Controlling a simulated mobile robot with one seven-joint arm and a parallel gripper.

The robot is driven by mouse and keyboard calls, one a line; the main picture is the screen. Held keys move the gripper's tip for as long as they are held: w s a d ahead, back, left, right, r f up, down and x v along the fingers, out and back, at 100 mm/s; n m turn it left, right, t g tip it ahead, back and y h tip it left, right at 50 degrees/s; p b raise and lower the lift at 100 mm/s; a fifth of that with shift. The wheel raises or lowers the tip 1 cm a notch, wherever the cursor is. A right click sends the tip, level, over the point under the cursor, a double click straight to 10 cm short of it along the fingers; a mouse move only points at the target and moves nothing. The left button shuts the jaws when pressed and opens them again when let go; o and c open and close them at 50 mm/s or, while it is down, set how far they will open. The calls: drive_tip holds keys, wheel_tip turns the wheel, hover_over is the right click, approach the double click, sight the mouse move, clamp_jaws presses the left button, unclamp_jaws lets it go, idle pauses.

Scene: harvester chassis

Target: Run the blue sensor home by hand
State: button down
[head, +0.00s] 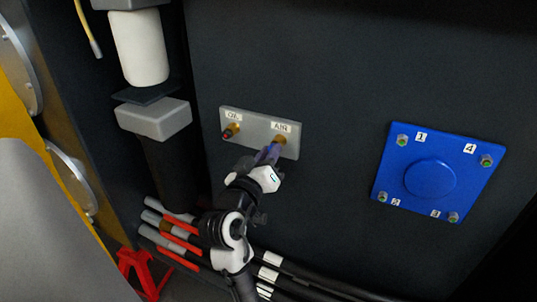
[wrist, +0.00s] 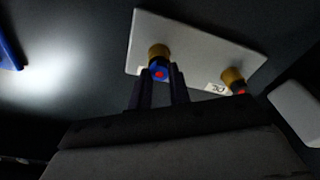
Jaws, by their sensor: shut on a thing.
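The blue sensor (wrist: 158,70), with a red dot on its end, sits at the brass AIR port (wrist: 158,50) on the grey plate (wrist: 190,35). My gripper (wrist: 160,88) has its two dark fingers on either side of the sensor and is shut on it. In the head view my gripper (head: 268,156) reaches up to the AIR port (head: 279,140) and mostly hides the sensor. I cannot tell how deep the sensor sits in the port.
The OIL port (head: 235,128) on the same plate holds a dark, red-ended piece (head: 228,133). A blue cover (head: 431,179) with several numbered bolts is at the right. A grey-capped white filter (head: 140,47) stands at the left. Hoses (head: 275,262) run below.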

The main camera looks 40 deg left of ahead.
drive_tip(key=m+h+b, duration=0.1)
drive_tip(key=m+b, duration=0.5)
drive_tip(key=m, duration=0.3)
drive_tip(key=m+h+b, duration=0.1)
drive_tip(key=m+b, duration=0.5)
drive_tip(key=m, duration=0.3)
drive_tip(key=m+h+b, duration=0.1)
drive_tip(key=m+b, duration=0.6)
drive_tip(key=m, duration=0.2)
drive_tip(key=shift+w+g, duration=0.15)
drive_tip(key=shift+g, duration=0.25)
drive_tip(key=c, duration=1.2)
unclamp_jaws()
drive_tip(key=shift+c, duration=1.3)
drive_tip(key=shift+s+d, duration=0.25)
drive_tip(key=shift+s, duration=0.85)
